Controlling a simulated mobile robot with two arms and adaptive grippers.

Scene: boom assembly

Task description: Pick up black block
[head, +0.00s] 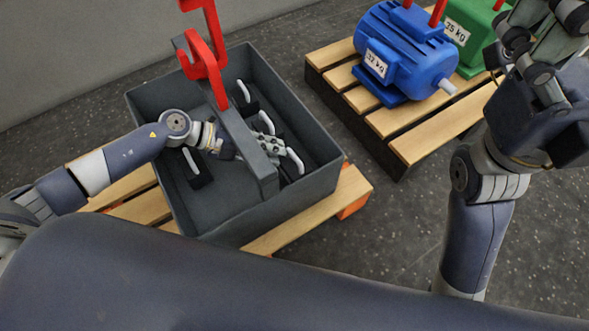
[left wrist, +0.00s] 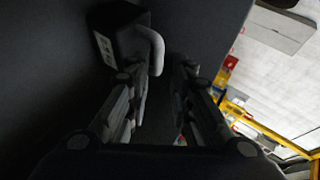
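Several black blocks with white curved handles lie in a dark grey bin (head: 325,185). One black block (head: 201,180) is in the left compartment; another (head: 249,107) is at the back of the right one. My left gripper (head: 288,151) reaches over the central divider into the right compartment, close to a white handle (head: 296,160) whose block is partly hidden. In the left wrist view, the black block (left wrist: 112,45) sits ahead, its white handle near the tips of my open left gripper (left wrist: 163,75). My right gripper (head: 520,45) is raised at the upper right; its fingers' opening is unclear.
The bin stands on a wooden pallet (head: 290,228). A red hook (head: 204,60) rises from its divider (head: 243,140). A second pallet (head: 430,140) holds a blue motor (head: 400,55) and a green one (head: 475,35). Bare floor lies between the pallets.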

